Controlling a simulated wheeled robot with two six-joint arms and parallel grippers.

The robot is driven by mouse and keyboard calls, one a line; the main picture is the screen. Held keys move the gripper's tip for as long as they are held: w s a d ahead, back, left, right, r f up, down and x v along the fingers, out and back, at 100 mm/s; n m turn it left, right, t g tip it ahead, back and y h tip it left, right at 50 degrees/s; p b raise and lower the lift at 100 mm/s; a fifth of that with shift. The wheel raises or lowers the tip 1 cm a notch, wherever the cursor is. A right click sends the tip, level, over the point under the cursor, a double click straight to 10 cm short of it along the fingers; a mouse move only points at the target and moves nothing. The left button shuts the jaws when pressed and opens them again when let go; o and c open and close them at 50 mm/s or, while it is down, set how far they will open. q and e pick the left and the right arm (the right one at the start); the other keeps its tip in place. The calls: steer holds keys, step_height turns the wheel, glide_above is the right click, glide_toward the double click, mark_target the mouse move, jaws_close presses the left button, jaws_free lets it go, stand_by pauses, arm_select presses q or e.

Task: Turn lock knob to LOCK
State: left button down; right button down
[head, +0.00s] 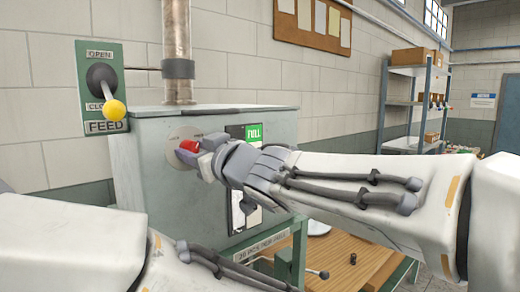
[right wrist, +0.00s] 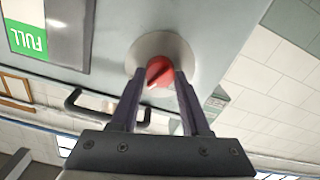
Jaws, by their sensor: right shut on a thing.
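The red lock knob (head: 188,146) sits on a pale round plate on the front of the grey-green machine cabinet (head: 150,190). My right gripper (head: 194,154) reaches in from the right and is shut on the knob. In the right wrist view the two fingers (right wrist: 160,82) lie on either side of the red knob (right wrist: 159,70), which has a dark slanting mark on its face. The small labels by the plate are too small to read, so I cannot tell which setting the knob points to. My left arm shows at the lower left, but its gripper is outside the picture.
A FEED panel (head: 98,72) with a yellow-balled lever (head: 114,110) is left of the cabinet. A wooden bench (head: 345,262) stands below right. A dark bar handle (right wrist: 85,105) is near the gripper.

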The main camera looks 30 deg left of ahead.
steer(key=n, duration=0.3)
steer(key=shift+n+b, duration=0.3)
steer(key=shift+n, duration=0.1)
steer(key=n, duration=0.3)
steer(key=shift+s+f+b, duration=0.1)
steer(key=shift+b, duration=0.2)
steer(key=n+b, duration=0.1)
steer(key=n, duration=0.4)
steer(key=shift+f+n, duration=0.1)
steer(key=shift+n, duration=1.5)
steer(key=shift+c, duration=2)
jaws_free()
